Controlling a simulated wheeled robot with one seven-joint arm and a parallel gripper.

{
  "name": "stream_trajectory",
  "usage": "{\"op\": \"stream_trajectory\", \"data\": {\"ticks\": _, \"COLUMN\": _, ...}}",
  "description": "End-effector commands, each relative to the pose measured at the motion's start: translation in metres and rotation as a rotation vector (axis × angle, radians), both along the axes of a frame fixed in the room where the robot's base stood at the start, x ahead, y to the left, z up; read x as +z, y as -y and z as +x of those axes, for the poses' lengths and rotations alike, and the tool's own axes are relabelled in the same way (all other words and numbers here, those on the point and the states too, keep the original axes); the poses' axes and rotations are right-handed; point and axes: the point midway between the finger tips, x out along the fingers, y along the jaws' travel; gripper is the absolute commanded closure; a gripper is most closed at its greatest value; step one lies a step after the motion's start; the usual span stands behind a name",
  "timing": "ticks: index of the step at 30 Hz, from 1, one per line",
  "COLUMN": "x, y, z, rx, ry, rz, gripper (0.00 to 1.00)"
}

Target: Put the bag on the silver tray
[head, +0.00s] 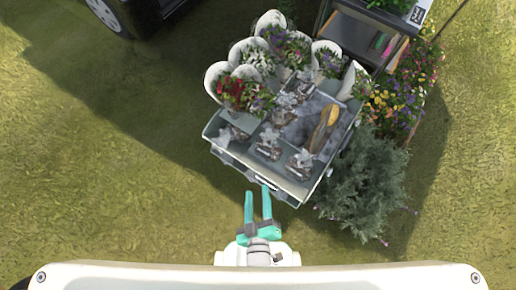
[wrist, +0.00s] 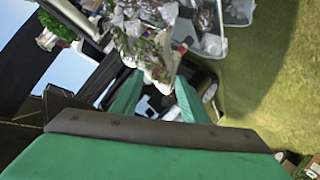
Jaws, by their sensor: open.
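Several clear bags with brown contents lie on the display stand in the head view, one near the front middle (head: 268,145) and one near the front right (head: 300,165). Bags also show at the top of the wrist view (wrist: 209,45). I cannot tell which bag the task means. A grey, silvery tray surface (head: 318,105) lies at the back right of the stand; its outline is partly covered. My teal gripper (head: 257,190) is open and empty, just in front of the stand's front edge and apart from the bags. Its fingers also show in the wrist view (wrist: 158,96).
The grey stand (head: 238,160) has white flower pots (head: 240,52) along its back left. Long yellow-brown items (head: 323,128) lie on its right. A bushy plant (head: 360,185) stands at its right, and a shelf (head: 355,30) behind. Grass to the left is clear.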

Motion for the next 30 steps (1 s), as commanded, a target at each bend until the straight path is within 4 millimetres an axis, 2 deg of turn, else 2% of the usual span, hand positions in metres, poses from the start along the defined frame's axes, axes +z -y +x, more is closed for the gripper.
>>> {"op": "stream_trajectory", "data": {"ticks": 1, "x": 0.019, "y": 0.000, "z": -0.013, "rx": -0.037, "ry": 0.015, "rz": 0.101, "gripper": 0.59}}
{"op": "stream_trajectory", "data": {"ticks": 3, "x": 0.044, "y": -0.001, "z": -0.025, "rx": -0.088, "ry": 0.042, "rz": 0.244, "gripper": 0.59}}
{"op": "stream_trajectory", "data": {"ticks": 6, "x": 0.074, "y": 0.000, "z": -0.037, "rx": -0.145, "ry": 0.076, "rz": 0.407, "gripper": 0.59}}
{"op": "stream_trajectory", "data": {"ticks": 10, "x": 0.099, "y": 0.002, "z": -0.045, "rx": -0.190, "ry": 0.106, "rz": 0.535, "gripper": 0.59}}
{"op": "stream_trajectory", "data": {"ticks": 15, "x": 0.107, "y": 0.002, "z": -0.047, "rx": -0.205, "ry": 0.117, "rz": 0.583, "gripper": 0.59}}
{"op": "stream_trajectory", "data": {"ticks": 30, "x": 0.106, "y": 0.002, "z": -0.047, "rx": -0.203, "ry": 0.116, "rz": 0.577, "gripper": 0.59}}
